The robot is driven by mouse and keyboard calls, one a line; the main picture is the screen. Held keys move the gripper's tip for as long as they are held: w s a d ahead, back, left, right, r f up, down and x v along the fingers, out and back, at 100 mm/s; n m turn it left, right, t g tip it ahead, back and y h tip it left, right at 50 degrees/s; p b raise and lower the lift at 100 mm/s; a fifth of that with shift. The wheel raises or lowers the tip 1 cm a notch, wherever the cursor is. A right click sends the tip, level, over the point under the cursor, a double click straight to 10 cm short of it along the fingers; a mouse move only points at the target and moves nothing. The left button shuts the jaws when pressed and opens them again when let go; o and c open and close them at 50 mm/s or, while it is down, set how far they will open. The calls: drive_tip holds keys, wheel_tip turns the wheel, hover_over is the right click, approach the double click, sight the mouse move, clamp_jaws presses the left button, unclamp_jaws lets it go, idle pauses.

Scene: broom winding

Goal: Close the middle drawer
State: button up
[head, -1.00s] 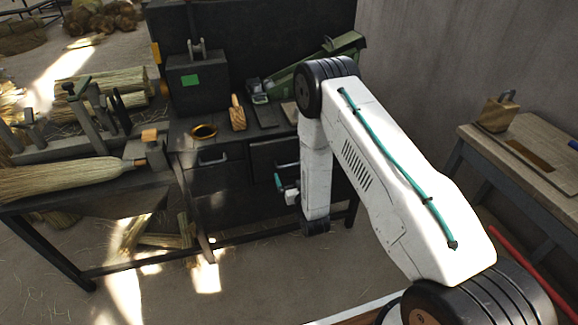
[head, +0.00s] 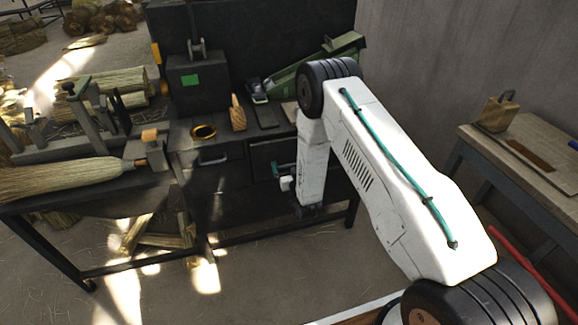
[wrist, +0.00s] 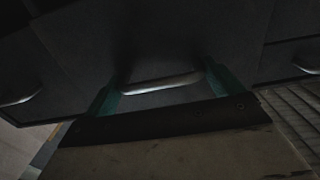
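The middle drawer (wrist: 150,45) is a dark grey front in the wrist view, with a pale bar handle (wrist: 163,83). My gripper (wrist: 162,88) is open, its two teal fingers apart at either end of this handle. I cannot tell whether they touch the handle or the drawer front. In the head view my gripper (head: 276,172) is in front of the bench drawers, partly hidden by my white arm. The arm also covers part of the drawer fronts. How far the middle drawer stands out is hard to tell in the dark.
Neighbouring drawer handles show at the left (wrist: 20,97) and right (wrist: 310,68) of the wrist view. On the dark bench are a tape ring (head: 203,132) and a wooden block (head: 238,114). A broom (head: 60,179) lies at left. A side table (head: 530,150) stands at right.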

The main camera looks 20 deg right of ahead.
sight(286, 159)
drive_tip(key=shift+w, duration=1.9)
drive_tip(key=o, duration=1.1)
drive_tip(key=s, duration=0.7)
drive_tip(key=shift+s, duration=0.35)
